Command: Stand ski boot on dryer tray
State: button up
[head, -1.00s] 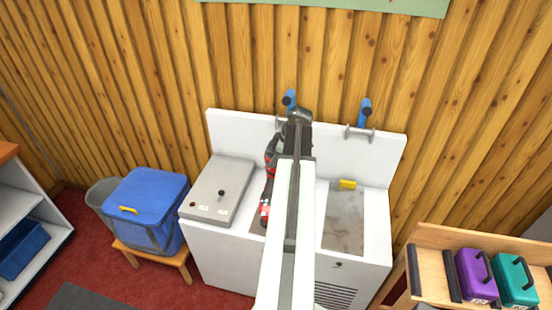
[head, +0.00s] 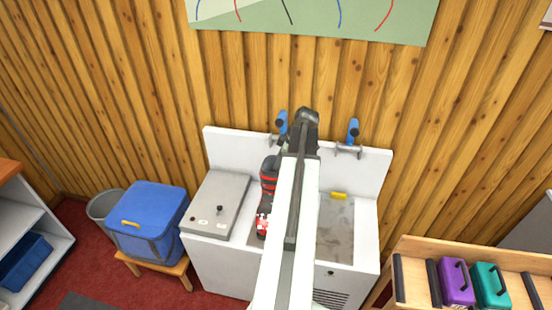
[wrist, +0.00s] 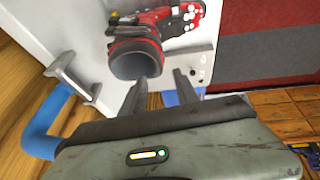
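The red and black ski boot (head: 268,180) stands upright at the left part of the grey metal tray (head: 337,228) on the white bench, its toe towards the front. My arm hides the middle of the tray and part of the boot. In the wrist view the boot (wrist: 138,52) shows its open cuff facing the camera, with its red toe beyond. My gripper (wrist: 160,77) is open, its two fingers apart with nothing between them. The left fingertip overlaps the cuff's edge in the picture; I cannot tell if they touch. In the head view my gripper (head: 304,125) is right of the boot's top.
A grey lidded box (head: 217,205) with a black knob is left of the boot. Two blue-handled fittings (head: 281,122) rise at the bench's back panel. A yellow piece (head: 339,195) lies at the tray's back edge. A blue bin (head: 148,222) stands further left.

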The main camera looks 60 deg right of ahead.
jog(key=w+a+f+g, duration=0.1)
jog(key=w+a, duration=0.5)
jog(key=a, duration=0.4)
jog(key=w+a+m+g+y, duration=0.1)
jog(key=w+a, duration=0.6)
jog(key=a, duration=0.3)
jog(key=w+a+f+g, duration=0.1)
jog(key=w+a, duration=0.5)
jog(key=a, duration=0.4)
jog(key=w+a+m+g+h, duration=0.1)
jog(key=a+m, duration=0.1)
jog(key=a, duration=2.6)
jog(key=shift+a+m+g, duration=0.4)
